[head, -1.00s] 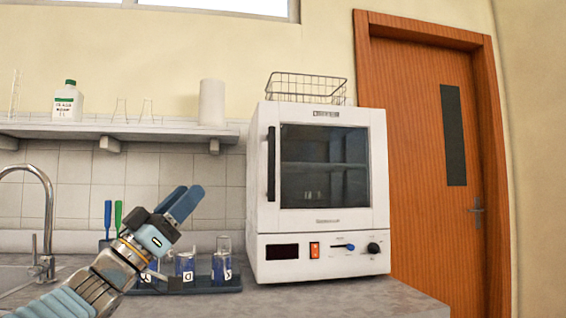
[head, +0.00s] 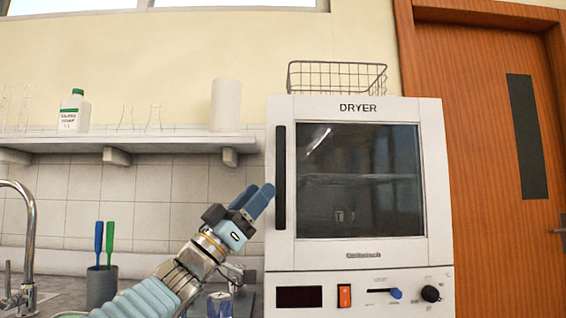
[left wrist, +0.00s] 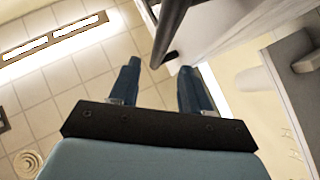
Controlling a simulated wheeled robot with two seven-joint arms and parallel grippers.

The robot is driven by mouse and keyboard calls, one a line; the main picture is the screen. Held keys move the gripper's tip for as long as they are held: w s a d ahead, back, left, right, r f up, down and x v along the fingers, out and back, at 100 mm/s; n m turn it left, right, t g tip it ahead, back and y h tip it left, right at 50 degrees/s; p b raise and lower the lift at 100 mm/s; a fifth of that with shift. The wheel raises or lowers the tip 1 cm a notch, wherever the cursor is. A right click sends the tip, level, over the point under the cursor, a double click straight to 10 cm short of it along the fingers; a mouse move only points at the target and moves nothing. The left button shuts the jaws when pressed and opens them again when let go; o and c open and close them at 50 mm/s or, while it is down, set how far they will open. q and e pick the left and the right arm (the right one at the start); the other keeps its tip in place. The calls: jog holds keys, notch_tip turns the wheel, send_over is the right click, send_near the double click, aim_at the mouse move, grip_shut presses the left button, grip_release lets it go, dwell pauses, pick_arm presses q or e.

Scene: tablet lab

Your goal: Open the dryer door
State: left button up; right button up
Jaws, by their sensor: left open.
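The white dryer (head: 440,190) stands on the counter, with its door (head: 360,255) shut and a dark window in it. A black vertical handle (head: 281,178) runs along the door's left edge. My left gripper (head: 258,198) is just left of the handle's lower part in the head view. In the left wrist view the gripper (left wrist: 158,82) has its two fingers apart with nothing held. There the black handle (left wrist: 169,35) shows just beyond the fingertips, near the gap between them. I cannot tell whether any finger touches it. My right gripper is not in view.
A wire basket (head: 336,76) sits on the dryer. A shelf (head: 70,143) with a bottle (head: 73,110) and glassware runs along the wall. A dark cup (head: 101,286) with blue and green tools and a faucet (head: 30,220) are at left. A wooden door (head: 470,160) is at right.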

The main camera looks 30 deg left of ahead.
pick_arm(q)
jog(key=p+x, duration=0.3)
jog(key=x, duration=0.5)
jog(key=shift+r, duration=0.2)
grip_shut()
